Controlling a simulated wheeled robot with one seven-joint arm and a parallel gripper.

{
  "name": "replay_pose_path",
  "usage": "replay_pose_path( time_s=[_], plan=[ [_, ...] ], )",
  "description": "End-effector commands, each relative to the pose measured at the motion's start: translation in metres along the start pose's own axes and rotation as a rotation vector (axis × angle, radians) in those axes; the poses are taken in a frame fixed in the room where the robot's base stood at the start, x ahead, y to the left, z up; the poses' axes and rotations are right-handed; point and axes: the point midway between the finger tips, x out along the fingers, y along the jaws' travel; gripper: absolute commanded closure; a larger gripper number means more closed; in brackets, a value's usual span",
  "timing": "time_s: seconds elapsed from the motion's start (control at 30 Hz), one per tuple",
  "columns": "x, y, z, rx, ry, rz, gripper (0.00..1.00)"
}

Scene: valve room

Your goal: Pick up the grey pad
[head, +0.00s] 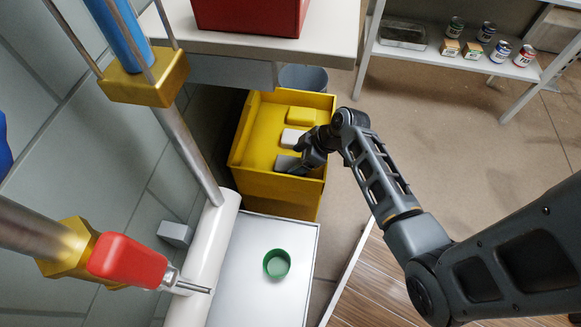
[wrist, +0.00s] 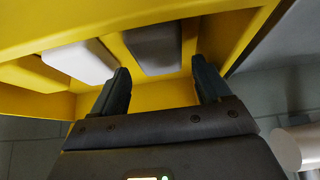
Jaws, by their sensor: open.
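The grey pad (wrist: 155,48) lies in the yellow bin, beside a white pad (wrist: 80,62). In the head view the grey pad (head: 287,164) is at the near end of the row, partly hidden by my gripper. My gripper (wrist: 160,80) is open in the wrist view, with one dark finger to either side of the pad's near end. Whether the fingers touch the pad I cannot tell. In the head view my gripper (head: 303,166) reaches into the bin from the right.
The yellow bin (head: 262,193) has raised walls around the pads. A yellow pad (head: 302,116) lies beyond the white one. A green ring-like cup (head: 277,264) stands on a white surface in front. A red-handled valve (head: 130,260) and pipes stand at left; a shelf with cans is at upper right.

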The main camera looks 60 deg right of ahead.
Motion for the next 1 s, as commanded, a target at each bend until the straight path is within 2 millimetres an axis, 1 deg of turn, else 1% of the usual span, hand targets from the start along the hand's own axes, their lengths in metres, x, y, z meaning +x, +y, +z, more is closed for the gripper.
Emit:
replay_pose_path(
  time_s=[0.03,0.2,0.3,0.57,1.0],
  plan=[
    [0.008,0.0,0.002,0.001,0.0,0.0,0.23],
    [0.033,0.001,0.005,0.001,-0.001,0.0,0.23],
    [0.044,0.002,0.004,0.001,-0.001,0.0,0.23],
    [0.046,0.001,0.002,0.001,-0.001,0.001,0.23],
    [0.046,0.001,0.002,0.0,-0.001,0.001,0.65]
  ],
)
